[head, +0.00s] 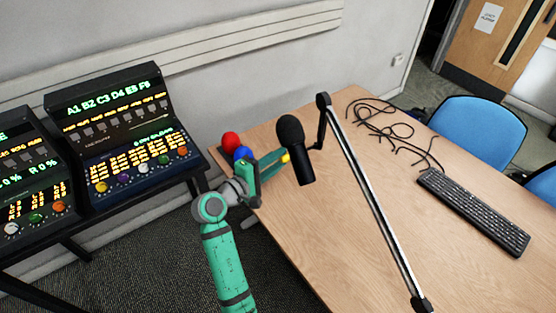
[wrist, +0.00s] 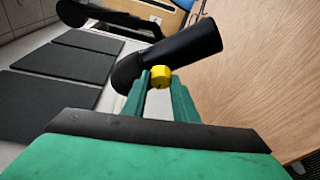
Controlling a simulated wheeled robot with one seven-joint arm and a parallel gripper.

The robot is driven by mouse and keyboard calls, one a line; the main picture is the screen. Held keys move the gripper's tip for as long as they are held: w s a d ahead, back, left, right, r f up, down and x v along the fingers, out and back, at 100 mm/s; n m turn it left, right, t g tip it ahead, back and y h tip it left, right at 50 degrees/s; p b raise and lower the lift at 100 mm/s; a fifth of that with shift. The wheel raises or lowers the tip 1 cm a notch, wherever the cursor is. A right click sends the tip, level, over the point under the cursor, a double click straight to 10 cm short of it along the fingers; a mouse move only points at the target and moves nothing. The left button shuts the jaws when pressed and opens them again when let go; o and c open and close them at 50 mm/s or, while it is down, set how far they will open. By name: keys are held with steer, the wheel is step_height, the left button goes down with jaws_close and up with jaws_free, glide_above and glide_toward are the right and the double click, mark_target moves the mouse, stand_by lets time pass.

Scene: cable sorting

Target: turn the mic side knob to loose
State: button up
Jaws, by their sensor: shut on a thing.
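The black microphone (head: 296,150) hangs from a boom arm (head: 365,190) over the wooden table. Its yellow side knob (head: 286,157) faces my gripper. In the wrist view the knob (wrist: 160,77) sits between my green fingertips, in front of the black mic body (wrist: 185,50). My gripper (head: 279,160) reaches in from the left and is shut on the knob. The knob's loose or tight setting cannot be read in these views.
A red ball (head: 231,140) and a blue ball (head: 242,153) show by the table's left edge, close to my wrist. Black cables (head: 390,130) and a keyboard (head: 472,212) lie on the table (head: 335,240). Lit control panels (head: 125,135) stand at left. Blue chairs (head: 478,132) stand behind.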

steer(key=shift+n, duration=0.3)
stand_by(0.4)
steer(key=o, duration=1)
steer(key=shift+o, duration=0.2)
steer(key=v, duration=1.1)
steer(key=shift+r, duration=0.1)
